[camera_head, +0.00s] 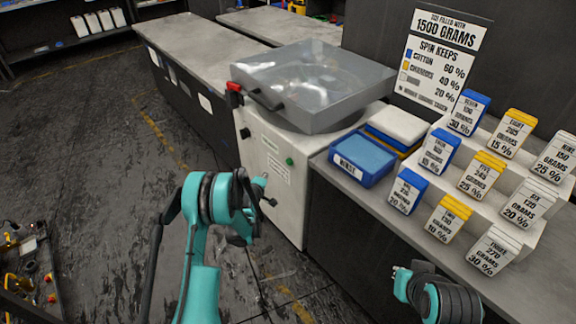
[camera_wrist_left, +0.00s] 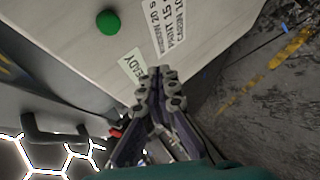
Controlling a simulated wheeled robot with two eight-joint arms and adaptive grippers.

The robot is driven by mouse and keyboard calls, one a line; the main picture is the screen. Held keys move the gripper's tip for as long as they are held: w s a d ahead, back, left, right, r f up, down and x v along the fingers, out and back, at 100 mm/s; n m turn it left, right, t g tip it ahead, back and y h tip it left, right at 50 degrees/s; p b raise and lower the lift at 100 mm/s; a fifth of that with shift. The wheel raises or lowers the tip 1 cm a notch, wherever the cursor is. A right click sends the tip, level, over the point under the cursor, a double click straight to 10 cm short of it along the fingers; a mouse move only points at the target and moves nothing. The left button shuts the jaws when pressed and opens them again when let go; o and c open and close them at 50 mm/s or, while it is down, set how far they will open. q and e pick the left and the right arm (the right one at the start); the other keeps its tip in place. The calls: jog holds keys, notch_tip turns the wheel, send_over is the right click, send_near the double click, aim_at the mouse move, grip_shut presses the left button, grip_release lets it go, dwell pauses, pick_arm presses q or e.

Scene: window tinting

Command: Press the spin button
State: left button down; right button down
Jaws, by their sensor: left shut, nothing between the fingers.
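The spin machine stands in the middle of the head view, with a pale front panel (camera_head: 270,160) under a clear-lidded grey top (camera_head: 305,80). A round green button (camera_head: 289,161) is on the panel; it also shows at the upper left of the left wrist view (camera_wrist_left: 108,20). A black knob (camera_head: 245,133) is on the panel's left side. My left gripper (camera_head: 268,190) is shut and empty in front of the panel, below and left of the green button. In the left wrist view its fingertips (camera_wrist_left: 157,75) are together near a "READY" label (camera_wrist_left: 133,65).
The lid has a black handle (camera_head: 266,99) and a red part (camera_head: 234,87) at its left. A blue rinse tray (camera_head: 363,158) and stepped stand of labelled blocks (camera_head: 480,180) stand on the right counter. My right arm (camera_head: 440,296) is at the lower right.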

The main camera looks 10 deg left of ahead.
pick_arm(q)
jog(key=shift+d, duration=0.1)
jog(key=w+d, duration=0.5)
jog(key=w, duration=0.2)
jog(key=shift+d, duration=0.15)
jog(key=shift+d, duration=0.1)
dwell(1.4)
jog(key=shift+w+d, duration=0.15)
jog(key=shift+w, duration=0.15)
jog(key=shift+w+d, duration=0.4)
jog(key=shift+w, duration=0.05)
dwell(0.8)
jog(key=shift+s+a, duration=0.1)
dwell(0.3)
jog(key=shift+s+a, duration=0.5)
jog(key=shift+s, duration=0.15)
jog(key=shift+s+a, duration=0.1)
jog(key=shift+s+a, duration=0.75)
jog(key=shift+s, duration=0.2)
jog(key=shift+s+a, duration=0.7)
jog(key=shift+s, duration=0.25)
